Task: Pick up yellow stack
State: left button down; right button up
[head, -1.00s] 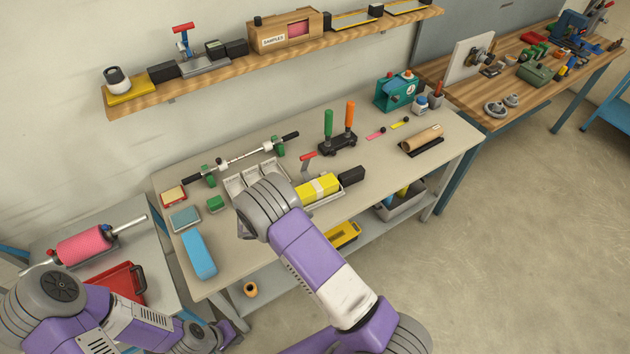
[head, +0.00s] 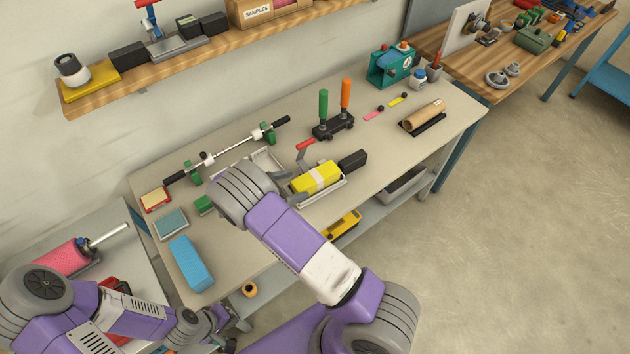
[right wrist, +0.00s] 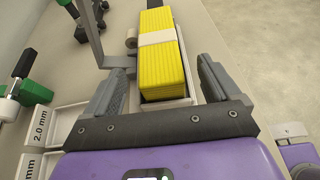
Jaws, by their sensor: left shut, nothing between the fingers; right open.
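The yellow stack (head: 317,177) with a white band around it lies in a shallow light tray (head: 325,193) on the bench. In the right wrist view the yellow stack (right wrist: 167,68) lies lengthwise ahead, its white band across the middle. My left gripper (head: 240,320) is shut and empty, low beside the bench's front left.
A black block (head: 353,160) sits at the stack's right end. A red-handled lever (head: 305,146) stands close behind it. A blue block (head: 190,263) and a teal pad (head: 171,224) lie at the left. The front right of the bench is largely clear.

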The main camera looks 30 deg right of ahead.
aim_at(305, 181)
jog(key=x, duration=0.5)
jog(key=shift+d+f, duration=0.1)
jog(key=shift+d, duration=0.25)
jog(key=c, duration=1.2)
jog(key=shift+w, duration=0.1)
